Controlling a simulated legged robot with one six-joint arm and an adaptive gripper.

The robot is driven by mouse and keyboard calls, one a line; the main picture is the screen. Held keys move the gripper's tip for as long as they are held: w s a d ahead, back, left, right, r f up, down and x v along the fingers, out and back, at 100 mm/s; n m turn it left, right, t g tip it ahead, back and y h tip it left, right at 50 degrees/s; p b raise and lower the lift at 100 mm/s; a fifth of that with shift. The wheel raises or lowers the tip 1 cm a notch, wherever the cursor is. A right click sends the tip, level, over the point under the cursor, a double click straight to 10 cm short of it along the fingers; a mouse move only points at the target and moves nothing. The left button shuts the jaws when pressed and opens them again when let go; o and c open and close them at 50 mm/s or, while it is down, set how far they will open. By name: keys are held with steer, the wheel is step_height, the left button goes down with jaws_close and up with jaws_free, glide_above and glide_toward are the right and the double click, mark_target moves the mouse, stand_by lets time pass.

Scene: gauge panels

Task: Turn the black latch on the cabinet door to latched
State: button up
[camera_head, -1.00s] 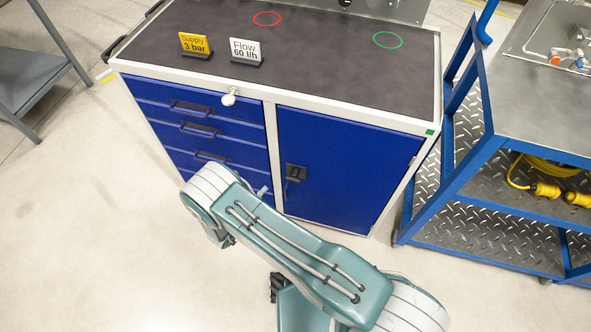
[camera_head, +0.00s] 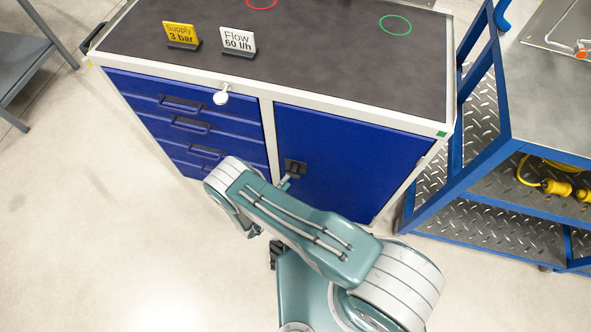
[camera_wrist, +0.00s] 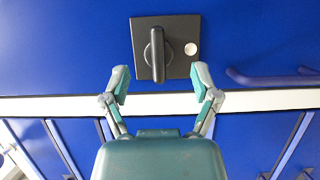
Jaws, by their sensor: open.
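The black latch (camera_wrist: 157,55) is a raised bar on a dark square plate on the blue cabinet door (camera_wrist: 70,40). In the wrist view the bar points up and down the picture, with a pale round spot to its right. My gripper (camera_wrist: 161,80) is open, one finger left and one right of the latch, with the tips just below it in the picture. The jaws are empty, and I see no contact. In the head view the latch (camera_head: 295,168) sits at the door's left edge; my arm hides most of the gripper, and one fingertip shows beside the latch.
The dark cabinet top (camera_head: 320,60) bears a yellow sign (camera_head: 181,34) and a white sign (camera_head: 239,41). A blue trolley (camera_head: 500,150) stands close on the right. Floor at left is open.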

mark_target(296, 172)
steer(key=x, duration=0.5)
steer(key=shift+w+d, duration=0.15)
jaws_close()
